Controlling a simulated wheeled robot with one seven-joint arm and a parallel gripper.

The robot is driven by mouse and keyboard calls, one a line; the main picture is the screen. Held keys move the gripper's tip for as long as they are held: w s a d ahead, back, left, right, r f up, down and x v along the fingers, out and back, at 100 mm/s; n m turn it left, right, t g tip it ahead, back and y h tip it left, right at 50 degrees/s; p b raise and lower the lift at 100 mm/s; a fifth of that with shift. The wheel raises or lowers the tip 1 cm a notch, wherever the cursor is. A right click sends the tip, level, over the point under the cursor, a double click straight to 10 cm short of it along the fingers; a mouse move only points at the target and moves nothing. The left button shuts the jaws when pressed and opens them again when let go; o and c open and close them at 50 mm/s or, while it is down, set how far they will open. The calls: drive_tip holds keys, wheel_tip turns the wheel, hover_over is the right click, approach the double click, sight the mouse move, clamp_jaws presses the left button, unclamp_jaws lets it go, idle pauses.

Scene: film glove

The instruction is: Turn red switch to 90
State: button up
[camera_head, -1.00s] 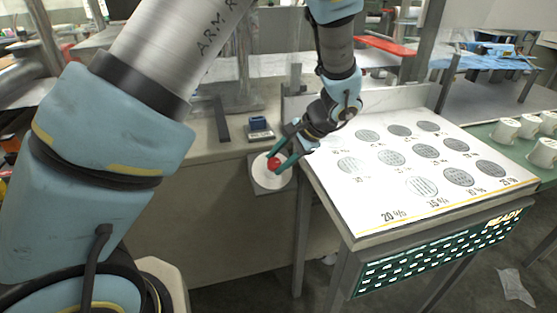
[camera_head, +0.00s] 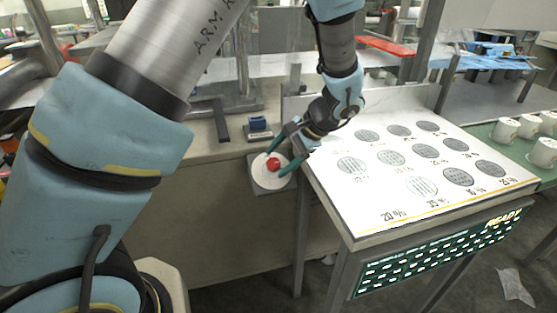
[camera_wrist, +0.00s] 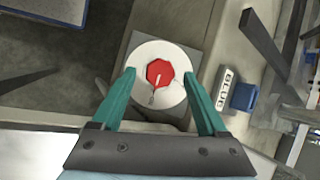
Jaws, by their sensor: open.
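The red switch (camera_head: 273,163) is a small red knob on a round white dial, on a grey square plate at the left of the white board. In the wrist view the red switch (camera_wrist: 159,74) looks eight-sided, with a pale pointer line towards the lower edge of the picture. The white dial (camera_wrist: 178,103) surrounds it. My gripper (camera_head: 279,157) has green fingers spread wide around the dial. In the wrist view my gripper (camera_wrist: 160,73) is open and empty, one finger on each side of the switch, with clear gaps to it.
A white board (camera_head: 345,192) with several grey discs and percent labels stands at the right. A blue block (camera_head: 258,124) sits behind the dial; in the wrist view the blue block (camera_wrist: 243,97) is beside a labelled white piece (camera_wrist: 224,89). White cups (camera_head: 505,130) stand far right.

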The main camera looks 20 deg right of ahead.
drive_tip(key=b+v, duration=0.1)
drive_tip(key=v, duration=0.9)
drive_tip(key=shift+d, duration=0.15)
drive_tip(key=w+a+n+g+h, duration=0.1)
drive_tip(key=a+n, duration=0.6)
drive_tip(key=a, duration=1)
drive_tip(key=w+a+f+n+g+h, duration=0.1)
drive_tip(key=a+n+h, duration=0.3)
drive_tip(key=a, duration=1.4)
drive_tip(key=n+g, duration=0.1)
drive_tip(key=n, duration=0.2)
drive_tip(key=shift+a+f, duration=0.2)
drive_tip(key=shift+f, duration=0.05)
